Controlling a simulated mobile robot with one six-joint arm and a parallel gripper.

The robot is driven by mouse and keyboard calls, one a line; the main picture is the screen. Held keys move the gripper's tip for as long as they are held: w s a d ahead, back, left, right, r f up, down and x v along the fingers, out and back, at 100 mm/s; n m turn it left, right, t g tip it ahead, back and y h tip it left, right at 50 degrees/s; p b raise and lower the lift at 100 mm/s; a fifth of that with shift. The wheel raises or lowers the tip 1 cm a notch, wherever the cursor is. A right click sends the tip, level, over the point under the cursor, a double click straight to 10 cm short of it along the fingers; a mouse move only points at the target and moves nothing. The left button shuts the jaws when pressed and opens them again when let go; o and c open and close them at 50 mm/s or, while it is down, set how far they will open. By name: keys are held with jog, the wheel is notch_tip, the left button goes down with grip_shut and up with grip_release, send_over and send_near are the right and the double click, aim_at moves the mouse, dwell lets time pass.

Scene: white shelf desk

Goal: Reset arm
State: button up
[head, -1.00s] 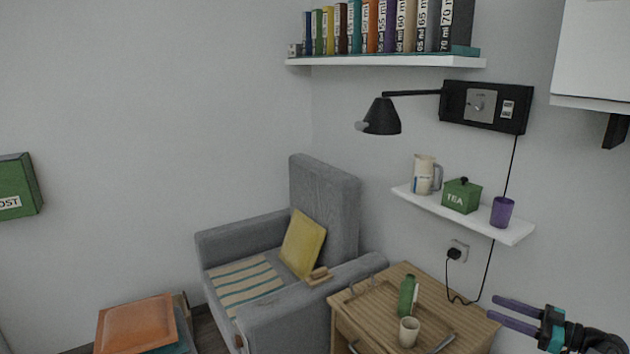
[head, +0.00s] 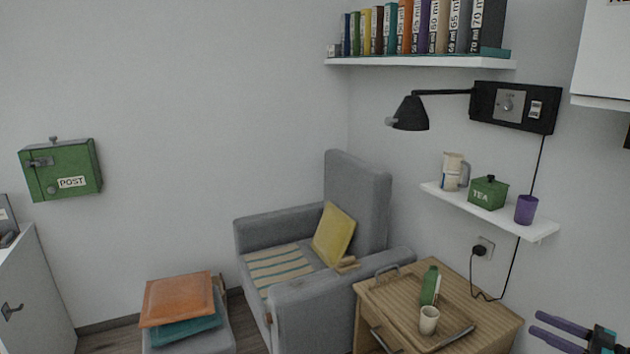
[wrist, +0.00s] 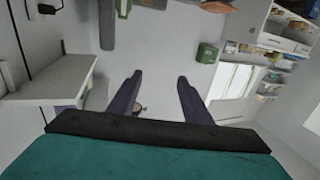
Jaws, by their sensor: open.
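My gripper (head: 562,332) shows at the lower right of the head view, partly cut off by the frame edge. Its two purple fingers point left and stand apart. In the wrist view my gripper (wrist: 157,88) has its fingers spread with nothing held between them. It is in front of the wall, to the right of the wooden side table (head: 368,318), and touches nothing that I can see.
A tray (head: 462,333) with a green bottle (head: 429,286) and a cup (head: 428,320) is on the side table. The small white shelf (head: 541,229) carries a jug (head: 452,172), a green tea tin (head: 488,193) and a purple cup (head: 526,209). A grey armchair (head: 358,190) stands left.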

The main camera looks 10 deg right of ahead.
jog(key=w+a+f+g+y, duration=0.15)
jog(key=w+a+f, duration=0.25)
jog(key=w+a, duration=0.6)
jog(key=w+a+f+n+y, duration=0.1)
jog(key=w+a+f+y, duration=0.35)
jog(key=a, duration=0.95)
jog(key=w+a+f+g, duration=0.1)
jog(key=w+a+f, duration=0.2)
jog(key=w+a, duration=0.8)
jog(key=w+a+f+m+t+h, duration=0.2)
jog(key=a+f+m+h, duration=0.15)
jog(key=a+f, duration=0.3)
jog(key=w+a+f+m+t+h, duration=0.25)
jog(key=a+f+h, duration=0.25)
jog(key=a, duration=0.3)
jog(key=s+a+f+m+g+h+p, duration=0.15)
jog(key=s+f+g+h, duration=0.3)
jog(key=s+f, duration=0.55)
jog(key=s+f+m+g+h+b, duration=0.1)
jog(key=s+f+m+g+h, duration=0.35)
jog(key=f, duration=0.95)
jog(key=s+a+n+g+y, duration=0.1)
jog(key=s+g, duration=0.5)
jog(key=s, duration=0.9)
jog(key=s+a+f+n+g+y, duration=0.1)
jog(key=s+n+g, duration=0.2)
jog(key=s+g, duration=0.4)
jog(key=s, duration=0.8)
jog(key=shift+s+n, duration=0.15)
jog(key=shift+n, duration=0.15)
